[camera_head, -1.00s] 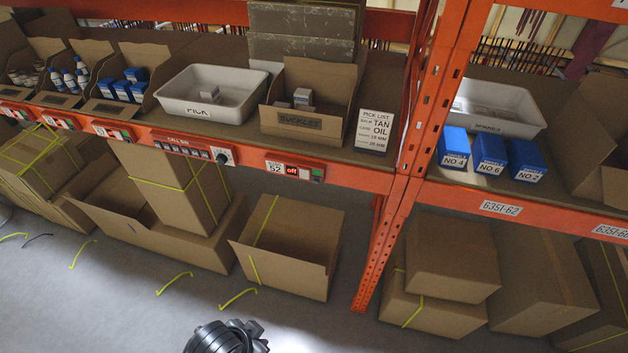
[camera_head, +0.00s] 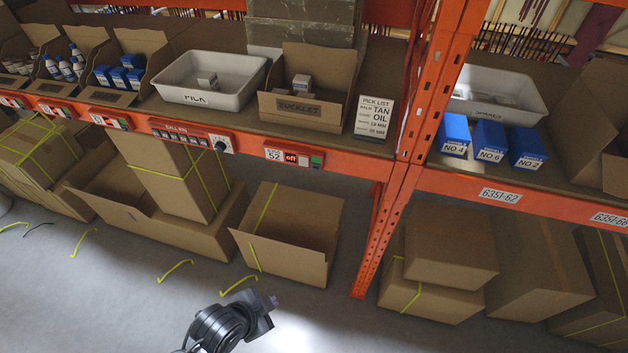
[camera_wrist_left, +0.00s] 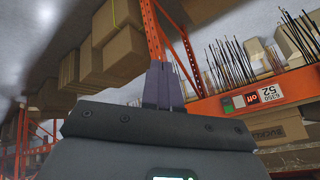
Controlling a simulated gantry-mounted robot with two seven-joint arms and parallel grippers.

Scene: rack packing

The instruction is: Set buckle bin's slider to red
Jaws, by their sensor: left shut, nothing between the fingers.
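The buckle bin (camera_head: 298,109) is an open cardboard box labelled BUCKLES on the shelf, with small boxes inside. Below it on the orange rail is its slider module (camera_head: 294,157), with a 52 label, a red "off" display and red and green patches at its right end. The slider's exact position is too small to tell. In the left wrist view the module (camera_wrist_left: 252,99) appears upside down, right of the fingers. My left gripper (camera_head: 272,302) is low in front of the rack, well below the module. Its fingers (camera_wrist_left: 162,84) are shut and empty. My right gripper is not in view.
A call bin panel (camera_head: 190,136) with a knob sits left on the rail. A pick list card (camera_head: 374,117) stands right of the bin. An orange upright (camera_head: 405,170) rises to the right. Cardboard boxes (camera_head: 290,232) stand below the rail.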

